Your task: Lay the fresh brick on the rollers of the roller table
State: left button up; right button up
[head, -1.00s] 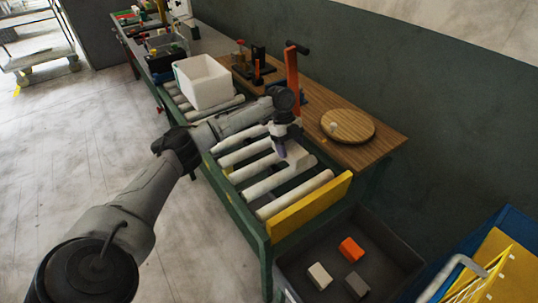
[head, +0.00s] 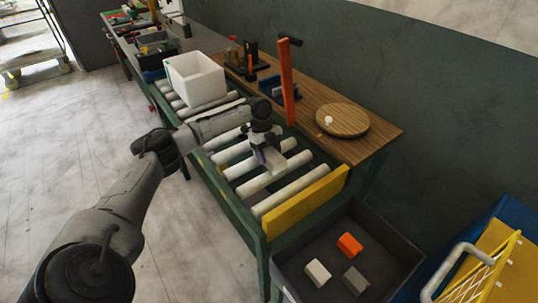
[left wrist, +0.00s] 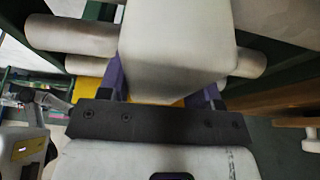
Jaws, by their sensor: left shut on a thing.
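My left gripper (head: 264,152) is over the near half of the roller table (head: 228,200), its fingers pointing down. In the left wrist view its two purple fingers (left wrist: 162,88) are shut on a pale, whitish brick (left wrist: 178,45), one on each side. In the head view the brick is small and partly hidden by the gripper, low over the pale rollers (head: 292,192). Rollers also show behind the brick in the left wrist view (left wrist: 70,36). I cannot tell whether the brick touches them. My right gripper is not in view.
A white bin (head: 196,80) stands on the far rollers. A yellow board (head: 306,205) closes the near end. A wooden bench (head: 365,147) with a round board (head: 342,118) and an orange lever (head: 286,80) runs alongside. A dark tray (head: 318,250) holds white, orange and grey blocks.

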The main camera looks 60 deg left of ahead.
pick_arm(q)
jog(key=o, duration=1.1)
jog(key=shift+f, duration=0.1)
jog(key=p+v, duration=0.2)
jog(key=v, duration=0.8)
jog(key=shift+r, duration=0.25)
jog(key=shift+v, duration=0.85)
jog(key=shift+r, duration=0.1)
